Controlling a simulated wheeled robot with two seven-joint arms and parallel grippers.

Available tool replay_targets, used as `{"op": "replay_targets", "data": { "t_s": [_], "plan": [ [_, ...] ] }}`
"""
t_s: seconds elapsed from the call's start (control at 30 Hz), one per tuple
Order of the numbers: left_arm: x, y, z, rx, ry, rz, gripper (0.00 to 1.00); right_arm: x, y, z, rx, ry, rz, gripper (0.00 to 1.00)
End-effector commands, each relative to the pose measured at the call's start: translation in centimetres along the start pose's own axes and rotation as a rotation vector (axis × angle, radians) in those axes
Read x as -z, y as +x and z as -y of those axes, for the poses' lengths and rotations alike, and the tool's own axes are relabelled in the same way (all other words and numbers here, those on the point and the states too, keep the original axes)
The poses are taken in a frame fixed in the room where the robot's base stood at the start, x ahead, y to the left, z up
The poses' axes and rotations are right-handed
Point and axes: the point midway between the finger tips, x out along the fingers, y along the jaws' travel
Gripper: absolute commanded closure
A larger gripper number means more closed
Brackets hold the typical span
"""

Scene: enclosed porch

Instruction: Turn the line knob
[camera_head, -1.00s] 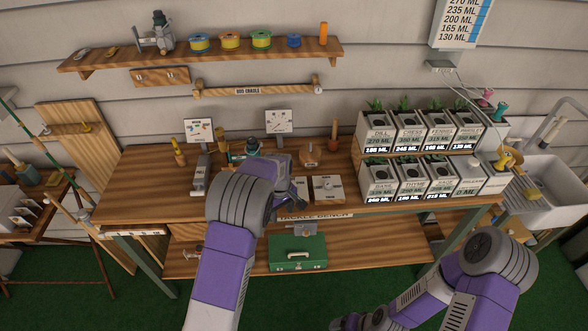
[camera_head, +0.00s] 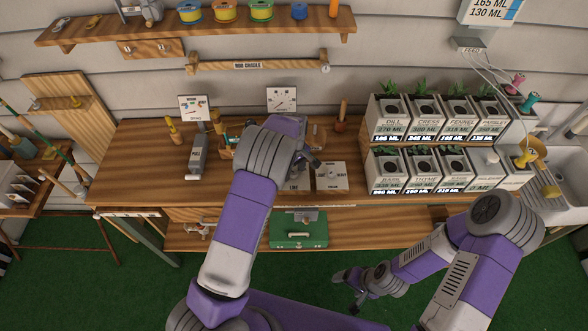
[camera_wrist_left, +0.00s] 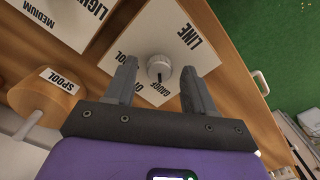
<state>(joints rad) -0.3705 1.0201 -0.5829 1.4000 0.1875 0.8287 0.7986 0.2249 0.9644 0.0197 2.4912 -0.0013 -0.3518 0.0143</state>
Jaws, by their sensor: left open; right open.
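The line knob (camera_wrist_left: 160,70) is a round, pale grey knob with a dark mark, on a white plate (camera_wrist_left: 153,27) labelled LINE and GAUGE. My left gripper (camera_wrist_left: 159,66) is open, with one finger on each side of the knob; I cannot tell whether the fingers touch it. In the head view, my left gripper (camera_head: 303,163) is over the bench and hides the knob; only the front edge of the LINE plate (camera_head: 292,187) shows. My right gripper (camera_head: 348,288) is open and empty, low in front of the bench.
Beside the LINE plate is another white plate (camera_head: 331,175) with a knob; its MEDIUM label shows in the wrist view. A wooden spool holder (camera_wrist_left: 37,97) is close on the other side. A dial gauge (camera_head: 282,99) stands behind. Planters (camera_head: 392,132) fill the bench's right; a green box (camera_head: 298,231) sits below.

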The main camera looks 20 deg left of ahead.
Motion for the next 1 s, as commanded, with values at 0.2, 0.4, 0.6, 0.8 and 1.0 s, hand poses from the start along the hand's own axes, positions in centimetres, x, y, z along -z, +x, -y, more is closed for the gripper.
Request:
{"op": "replay_targets", "data": {
  "t_s": [0.2, 0.4, 0.6, 0.8, 1.0],
  "plan": [
    [0.0, 0.69, -0.05, -0.002, 0.001, -0.001, 0.46, 0.03, -0.02, 0.01, 0.0, 0.0, -0.001, 0.19],
    [0.0, 0.66, -0.05, -0.002, 0.001, -0.001, 0.53, 0.03, -0.02, 0.02, 0.0, 0.0, -0.001, 0.19],
    [-0.01, 0.64, -0.05, -0.002, 0.001, -0.001, 0.84, 0.03, -0.02, 0.02, 0.0, 0.0, -0.001, 0.19],
    [-0.01, 0.63, -0.06, -0.002, 0.002, -0.001, 1.0, 0.03, -0.01, 0.01, 0.0, 0.0, -0.001, 0.19],
    [-0.02, 0.63, -0.09, -0.004, 0.035, 0.0, 1.0, 0.03, 0.15, -0.04, 0.0, 0.0, -0.001, 0.19]
  ]
}}
